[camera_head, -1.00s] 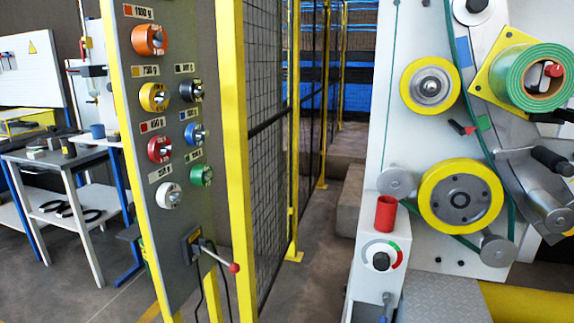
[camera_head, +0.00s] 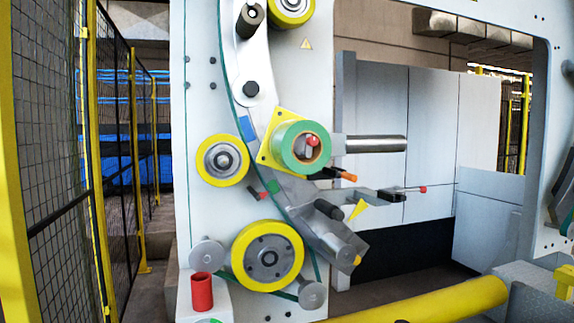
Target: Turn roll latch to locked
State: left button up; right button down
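A green tape roll (camera_head: 286,149) sits on a spindle against a yellow square plate (camera_head: 266,164) on the white machine panel. A small red-tipped piece (camera_head: 312,141) shows in the roll's core and looks like a latch; its locked or unlocked position is too small to tell. Left of and below the roll, a small black-and-red lever (camera_head: 256,189) sits close to a green patch (camera_head: 271,186). I cannot tell whether this lever is the roll latch. Neither of my grippers is in view.
Yellow-rimmed wheels (camera_head: 222,160) and a larger one below (camera_head: 267,257) are on the panel. A metal bar (camera_head: 375,144) and a red-tipped rod (camera_head: 405,189) stick out right of the roll. A yellow cylinder (camera_head: 430,301) lies low in front. A mesh fence (camera_head: 60,150) stands left.

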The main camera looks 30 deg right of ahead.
aim_at(310, 141)
jog(key=z, duration=1.1)
jog(key=l+z, duration=0.2)
jog(key=l, duration=0.25)
jog(key=i+l+z, duration=0.15)
jog(key=z, duration=0.75)
